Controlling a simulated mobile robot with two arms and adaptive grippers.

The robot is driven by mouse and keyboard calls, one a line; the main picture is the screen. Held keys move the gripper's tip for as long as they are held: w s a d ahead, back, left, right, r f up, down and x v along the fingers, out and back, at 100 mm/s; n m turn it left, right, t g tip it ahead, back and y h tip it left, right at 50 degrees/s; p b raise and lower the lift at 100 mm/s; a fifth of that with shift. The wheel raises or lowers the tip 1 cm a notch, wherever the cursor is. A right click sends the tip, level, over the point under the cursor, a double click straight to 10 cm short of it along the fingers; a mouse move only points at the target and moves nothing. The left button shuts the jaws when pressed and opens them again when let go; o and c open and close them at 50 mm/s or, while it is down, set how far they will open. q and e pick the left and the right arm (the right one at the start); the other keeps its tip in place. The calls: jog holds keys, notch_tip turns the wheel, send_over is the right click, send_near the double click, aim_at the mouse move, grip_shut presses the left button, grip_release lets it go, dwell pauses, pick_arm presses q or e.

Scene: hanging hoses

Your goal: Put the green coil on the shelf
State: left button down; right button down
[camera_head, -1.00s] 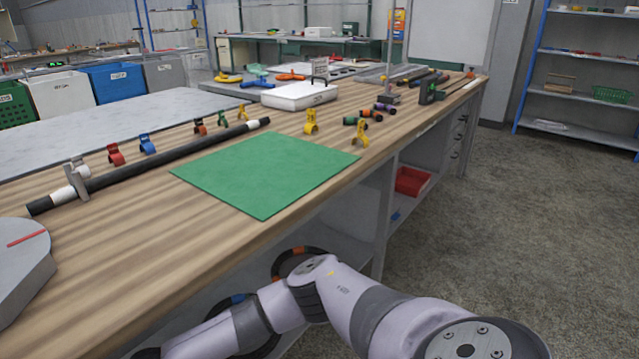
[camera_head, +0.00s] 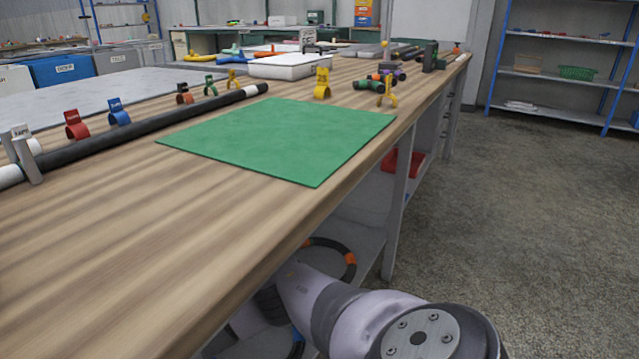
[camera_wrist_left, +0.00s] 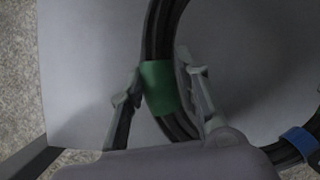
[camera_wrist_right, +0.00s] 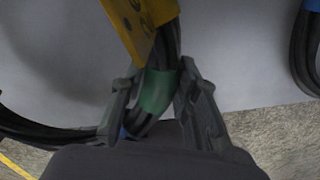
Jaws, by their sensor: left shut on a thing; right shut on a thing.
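In the left wrist view a black coil with a green band (camera_wrist_left: 160,88) runs between the fingers of my left gripper (camera_wrist_left: 161,84), which is shut on it at the band. In the right wrist view a black coil with a green band (camera_wrist_right: 156,92) lies between the fingers of my right gripper (camera_wrist_right: 160,86), which is shut on it. Whether both hold the same coil, I cannot tell. Grey panel surface, perhaps the shelf (camera_wrist_left: 75,60), lies behind the coil. In the head view a shelf (camera_head: 362,240) shows under the bench; both grippers are hidden there.
A yellow tag (camera_wrist_right: 128,22) sits just above the right gripper. A coil with a blue band (camera_wrist_left: 298,141) is close to the left one. An orange-banded coil (camera_head: 340,250) is under the bench. The bench (camera_head: 100,240) carries a green mat (camera_head: 280,140). Floor at right is clear.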

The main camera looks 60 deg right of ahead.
pick_arm(q)
jog(key=shift+a+r, duration=0.2)
jog(key=shift+a, duration=0.1)
pick_arm(e)
jog(key=shift+s+d, duration=0.2)
jog(key=shift+d, duration=0.1)
pick_arm(q)
jog(key=shift+f, duration=0.2)
pick_arm(e)
jog(key=shift+f, duration=0.15)
